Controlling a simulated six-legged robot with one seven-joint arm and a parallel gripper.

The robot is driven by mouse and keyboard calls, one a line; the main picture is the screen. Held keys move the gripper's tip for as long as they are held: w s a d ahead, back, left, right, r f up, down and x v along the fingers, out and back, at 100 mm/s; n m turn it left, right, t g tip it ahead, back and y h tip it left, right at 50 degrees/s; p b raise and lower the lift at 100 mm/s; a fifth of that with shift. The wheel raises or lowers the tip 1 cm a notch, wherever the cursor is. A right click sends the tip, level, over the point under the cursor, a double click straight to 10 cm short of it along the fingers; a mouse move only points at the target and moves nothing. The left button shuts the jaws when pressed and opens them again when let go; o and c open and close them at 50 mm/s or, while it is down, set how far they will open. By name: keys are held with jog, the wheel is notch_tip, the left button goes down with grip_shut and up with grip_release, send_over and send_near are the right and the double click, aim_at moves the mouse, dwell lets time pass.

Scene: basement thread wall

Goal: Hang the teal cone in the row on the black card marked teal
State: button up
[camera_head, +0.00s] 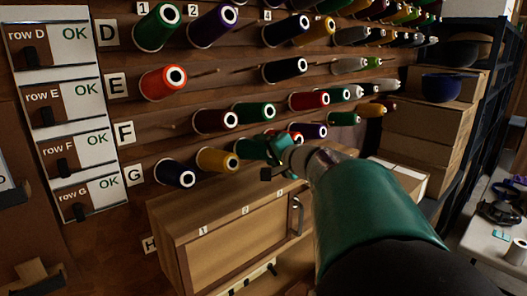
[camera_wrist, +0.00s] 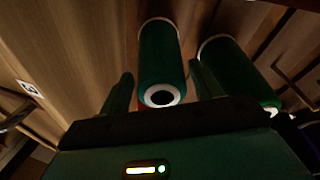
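In the wrist view a dark green-teal cone (camera_wrist: 160,55) with a white-ringed dark end lies between the two fingers of my gripper (camera_wrist: 163,88). Narrow gaps show beside it, so the fingers look open. In the head view my gripper (camera_head: 276,150) is at row G, next to a dark teal cone (camera_head: 247,148) that it partly hides. I cannot tell for sure that this is the same cone. A second dark green cone (camera_wrist: 230,70) is just right of the fingers in the wrist view. I cannot make out a black card marked teal.
Row G also holds a yellow cone (camera_head: 217,160) and a navy cone (camera_head: 175,174). A wooden cabinet (camera_head: 235,235) juts out below. White row cards (camera_head: 78,145) marked OK hang at left. Bare pegs show in rows E and F. Cardboard boxes (camera_head: 425,135) stand at right.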

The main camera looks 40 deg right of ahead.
dwell(0.3)
jog(key=v, duration=1.4)
